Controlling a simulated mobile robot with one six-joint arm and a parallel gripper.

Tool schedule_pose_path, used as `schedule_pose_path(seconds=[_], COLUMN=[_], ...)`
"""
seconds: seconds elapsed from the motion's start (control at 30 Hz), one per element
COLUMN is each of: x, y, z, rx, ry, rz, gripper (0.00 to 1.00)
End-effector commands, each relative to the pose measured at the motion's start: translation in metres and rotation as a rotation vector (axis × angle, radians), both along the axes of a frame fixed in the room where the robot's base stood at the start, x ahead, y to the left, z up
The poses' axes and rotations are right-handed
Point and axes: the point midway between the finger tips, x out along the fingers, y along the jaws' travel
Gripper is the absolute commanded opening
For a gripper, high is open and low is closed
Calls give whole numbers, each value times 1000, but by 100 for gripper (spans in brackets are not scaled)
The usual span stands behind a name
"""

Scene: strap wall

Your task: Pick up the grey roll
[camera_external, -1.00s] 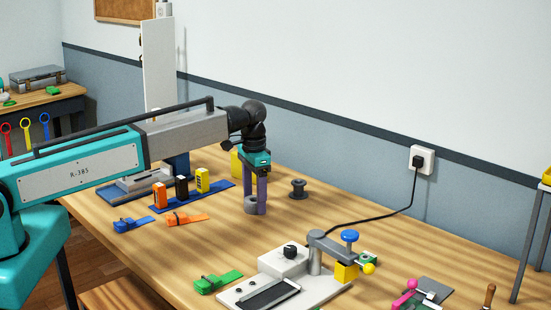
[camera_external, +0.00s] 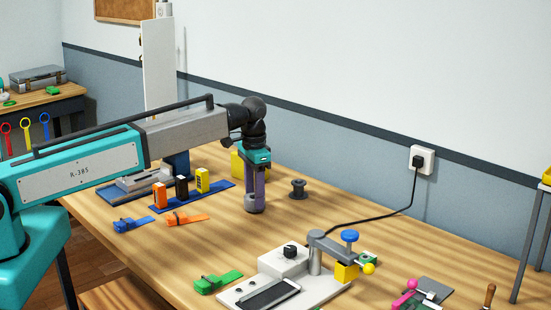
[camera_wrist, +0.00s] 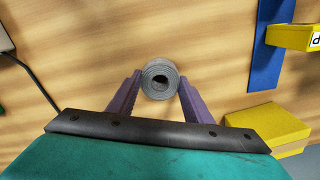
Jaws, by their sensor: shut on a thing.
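The grey roll (camera_wrist: 160,79) is a small coiled ring with a dark centre hole. In the wrist view it sits between the two purple fingertips of my gripper (camera_wrist: 160,88), which touch its sides. In the external view my gripper (camera_external: 255,207) points straight down at the table, and the roll is largely hidden between its fingers. My gripper is shut on the roll. I cannot tell whether the roll touches the tabletop.
A dark spool (camera_external: 298,189) stands right of my gripper. Left are a blue strip with upright blocks (camera_external: 203,181) and an orange strap (camera_external: 187,218). A yellow box (camera_wrist: 268,131) is close by. A white fixture (camera_external: 285,285) with a clamp stands in front; bare wood lies between.

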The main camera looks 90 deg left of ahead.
Motion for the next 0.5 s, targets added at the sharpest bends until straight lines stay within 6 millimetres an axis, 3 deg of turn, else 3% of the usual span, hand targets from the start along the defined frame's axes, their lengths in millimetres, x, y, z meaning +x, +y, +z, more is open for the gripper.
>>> schedule_pose_path(seconds=[0.33,0.5], x=[1,-13], y=[0,-10], z=[25,27], rx=[0,0], ry=[-1,-1], rz=[0,0], gripper=[23,23])
